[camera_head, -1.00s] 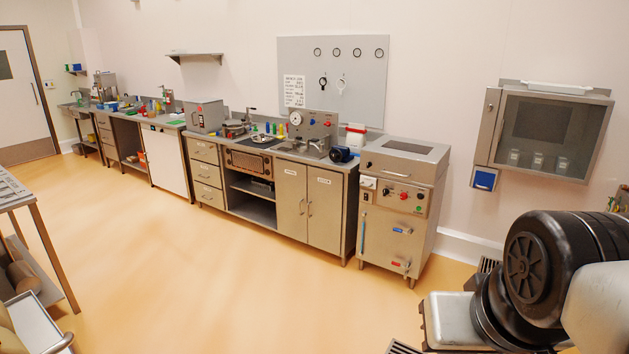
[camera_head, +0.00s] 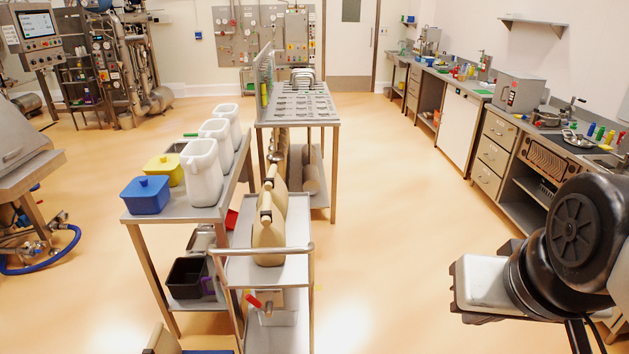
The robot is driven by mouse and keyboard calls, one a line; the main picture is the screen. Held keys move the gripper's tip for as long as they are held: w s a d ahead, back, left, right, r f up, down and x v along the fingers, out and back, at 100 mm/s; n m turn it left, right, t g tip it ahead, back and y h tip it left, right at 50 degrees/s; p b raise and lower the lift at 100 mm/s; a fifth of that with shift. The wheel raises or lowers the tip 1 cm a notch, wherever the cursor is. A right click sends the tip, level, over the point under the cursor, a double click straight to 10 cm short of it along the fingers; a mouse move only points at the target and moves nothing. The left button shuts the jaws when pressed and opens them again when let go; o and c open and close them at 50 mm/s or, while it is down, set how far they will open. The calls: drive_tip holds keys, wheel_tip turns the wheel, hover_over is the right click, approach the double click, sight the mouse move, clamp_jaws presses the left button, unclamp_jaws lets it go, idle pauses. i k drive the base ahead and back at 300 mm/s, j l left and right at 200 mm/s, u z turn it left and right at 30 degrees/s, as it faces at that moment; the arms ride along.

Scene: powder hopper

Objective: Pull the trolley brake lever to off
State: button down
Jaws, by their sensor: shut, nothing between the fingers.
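A steel trolley (camera_head: 297,273) with a raised push handle stands in the lower middle of the head view. Tan rounded containers stand on its top shelf. A small red-handled part (camera_head: 253,299) shows just below the top shelf at the trolley's near left. It looks like a lever, but I cannot tell for sure that it is the brake lever, nor read its setting. The trolley's wheels are not in view. My gripper is not in view; only black and grey parts of my arm show at the lower right.
A steel table (camera_head: 205,213) with white jugs, a blue tub (camera_head: 146,195) and a yellow tub (camera_head: 163,167) stands close on the trolley's left. A slotted-top table (camera_head: 325,122) stands behind it. The floor (camera_head: 390,230) to the right is clear up to the wall counter.

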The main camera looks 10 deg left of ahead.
sight(269, 309)
drive_tip(key=i+j+u, duration=0.1)
drive_tip(key=i+u, duration=0.5)
drive_tip(key=i, duration=0.25)
